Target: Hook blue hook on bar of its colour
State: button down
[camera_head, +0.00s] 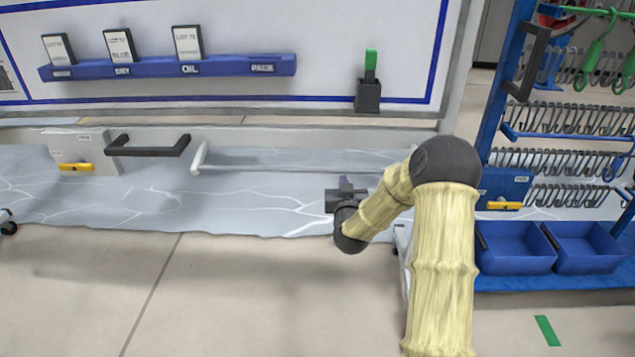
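My gripper (338,198) is a dark shape at the end of my arm, in the middle of the picture, in front of the grey marbled panel. It is small and partly behind my wrist, so I cannot tell whether it is open or shut, and no hook shows in it. A blue bar (570,135) runs across the rack at the right. A blue piece (552,68) hangs near the rack's top; I cannot tell for sure that it is the blue hook. Green hooks (597,55) hang beside it. My gripper is well left of the rack.
The blue rack (497,85) carries rows of grey hooks (565,118). Two blue bins (515,262) stand low on it. The floor (230,300) in front is clear.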

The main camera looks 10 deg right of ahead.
jog(key=s+d+f, duration=0.2)
jog(key=d, duration=0.6)
jog(key=shift+h, duration=0.3)
jog(key=shift+s+d+r+m, duration=0.15)
jog(key=shift+d+r+m, duration=0.05)
jog(key=shift+r+m, duration=0.1)
jog(key=r+v, duration=0.2)
jog(key=v, duration=0.7)
jog(key=shift+s+a+p, duration=0.15)
jog(key=shift+s+p, duration=0.1)
jog(key=shift+p, duration=0.05)
dwell(0.4)
dwell(1.2)
